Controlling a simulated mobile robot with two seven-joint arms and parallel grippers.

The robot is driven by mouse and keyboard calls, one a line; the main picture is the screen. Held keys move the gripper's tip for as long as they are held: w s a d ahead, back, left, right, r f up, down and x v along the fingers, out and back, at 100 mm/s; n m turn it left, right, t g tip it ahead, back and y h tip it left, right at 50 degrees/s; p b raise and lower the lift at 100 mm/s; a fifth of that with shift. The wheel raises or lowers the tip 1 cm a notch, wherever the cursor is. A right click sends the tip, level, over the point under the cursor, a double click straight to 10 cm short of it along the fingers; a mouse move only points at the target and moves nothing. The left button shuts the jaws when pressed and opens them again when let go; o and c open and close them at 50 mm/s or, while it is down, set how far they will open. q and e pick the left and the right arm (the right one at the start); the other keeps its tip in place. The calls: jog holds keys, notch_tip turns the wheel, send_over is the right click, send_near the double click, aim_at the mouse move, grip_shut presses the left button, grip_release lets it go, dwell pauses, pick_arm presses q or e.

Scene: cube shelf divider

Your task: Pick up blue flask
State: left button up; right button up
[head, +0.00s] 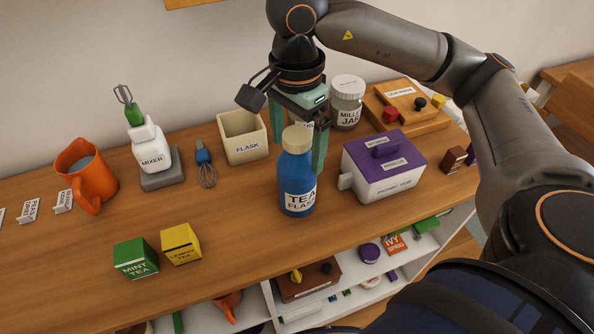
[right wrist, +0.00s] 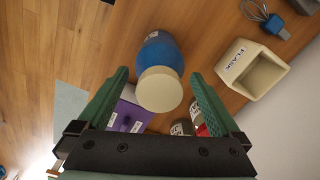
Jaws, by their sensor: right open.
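The blue flask (head: 297,184) stands upright on the wooden shelf top, with a cream lid and a label reading TEA FLASK. My right gripper (head: 300,150) comes down from above, with its green fingers around the upper part of the flask in the head view. In the right wrist view, the blue flask (right wrist: 163,52) shows lid-first, and its cream lid lies between the two open fingers of my right gripper (right wrist: 160,80), with gaps on both sides. My left gripper is not in view.
A cream box (head: 243,146) labelled FLASK stands behind left of the flask. A purple-lidded white box (head: 384,172) stands close on the right. A jar (head: 346,105) stands behind. Green (head: 136,259) and yellow (head: 181,244) tea boxes sit front left. The shelf's front edge is near.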

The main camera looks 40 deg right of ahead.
jog(key=shift+f, duration=1.35)
jog(key=shift+r, duration=0.1)
grip_shut()
